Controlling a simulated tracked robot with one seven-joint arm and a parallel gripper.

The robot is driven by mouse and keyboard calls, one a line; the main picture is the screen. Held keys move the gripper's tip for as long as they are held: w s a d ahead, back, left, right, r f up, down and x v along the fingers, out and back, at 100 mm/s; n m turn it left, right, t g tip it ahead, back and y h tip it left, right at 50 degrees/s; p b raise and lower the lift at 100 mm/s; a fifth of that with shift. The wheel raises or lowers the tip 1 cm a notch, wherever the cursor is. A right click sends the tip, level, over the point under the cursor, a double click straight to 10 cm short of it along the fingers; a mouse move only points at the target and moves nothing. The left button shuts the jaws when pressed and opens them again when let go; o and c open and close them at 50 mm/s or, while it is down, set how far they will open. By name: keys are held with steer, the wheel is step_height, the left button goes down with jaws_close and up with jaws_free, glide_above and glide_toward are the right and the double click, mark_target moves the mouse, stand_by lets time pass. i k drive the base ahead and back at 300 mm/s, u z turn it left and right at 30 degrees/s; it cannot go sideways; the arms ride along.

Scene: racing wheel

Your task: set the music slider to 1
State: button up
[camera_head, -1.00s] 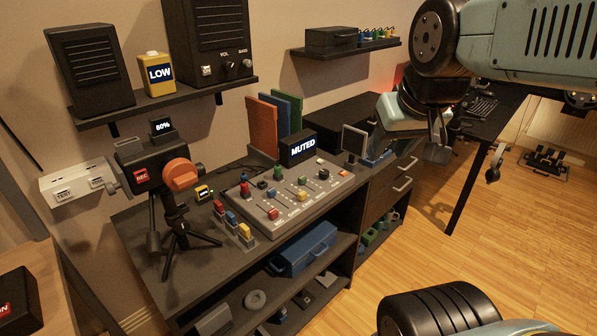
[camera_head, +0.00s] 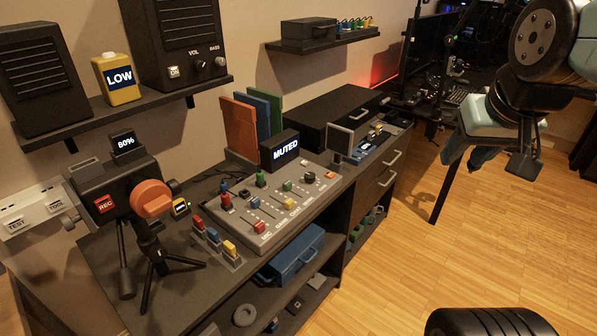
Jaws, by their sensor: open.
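The grey mixer panel (camera_head: 280,214) stands on the dark desk, with several sliders in coloured caps. A display box (camera_head: 285,150) behind the panel reads "MUTED". My gripper (camera_head: 488,158) hangs at the upper right, open and empty, pointing down, well to the right of the panel and apart from it.
A camera on a tripod (camera_head: 132,205) stands left of the panel. Coloured upright books (camera_head: 240,127) are behind it. A small grey screen (camera_head: 339,140) stands at its right. Shelves (camera_head: 330,43) hang above.

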mark_target(286, 185)
steer(key=u, duration=0.05)
steer(key=k, duration=1)
steer(key=u, duration=0.55)
steer(key=i, duration=1)
